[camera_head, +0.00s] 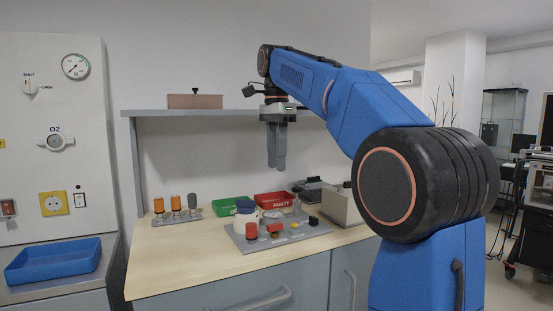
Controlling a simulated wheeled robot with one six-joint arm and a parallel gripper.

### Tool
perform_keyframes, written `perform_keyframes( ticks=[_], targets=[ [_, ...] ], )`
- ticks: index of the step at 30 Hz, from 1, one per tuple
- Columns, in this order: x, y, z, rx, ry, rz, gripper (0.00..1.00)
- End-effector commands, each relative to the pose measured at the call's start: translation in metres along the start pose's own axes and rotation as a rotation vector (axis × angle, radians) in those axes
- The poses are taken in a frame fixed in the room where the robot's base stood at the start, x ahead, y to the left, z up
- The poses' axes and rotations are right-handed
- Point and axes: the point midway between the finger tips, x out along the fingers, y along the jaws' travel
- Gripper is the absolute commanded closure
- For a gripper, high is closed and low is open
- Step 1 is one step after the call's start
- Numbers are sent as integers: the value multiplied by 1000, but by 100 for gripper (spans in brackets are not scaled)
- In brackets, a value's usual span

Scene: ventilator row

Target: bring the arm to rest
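My arm is blue with black joints and reaches in from the right, bent over the wooden-topped counter (190,256). My gripper (277,168) hangs pointing down in the air, above the counter and in front of the wall. Its two grey fingers overlap closely from this side, so the gap between them cannot be judged. Nothing is seen held in it. A grey panel (290,240) with coloured knobs lies on the counter below the gripper, clear of it.
A grey shelf (160,112) bearing a brownish box (195,101) runs behind the arm. A green bin (231,206), a red bin (275,199) and a grey box (342,207) stand on the counter. A small rack (176,219) holds coloured cylinders. A blue tray (55,262) sits left.

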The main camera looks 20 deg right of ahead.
Motion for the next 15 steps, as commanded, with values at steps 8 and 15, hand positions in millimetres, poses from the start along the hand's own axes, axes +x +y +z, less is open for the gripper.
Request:
perform_keyframes(
  ticks=[8,15],
  targets=[
    [0,0,0,0,0,0,69],
    [3,5,1,-21,1,-5,69]
  ],
)
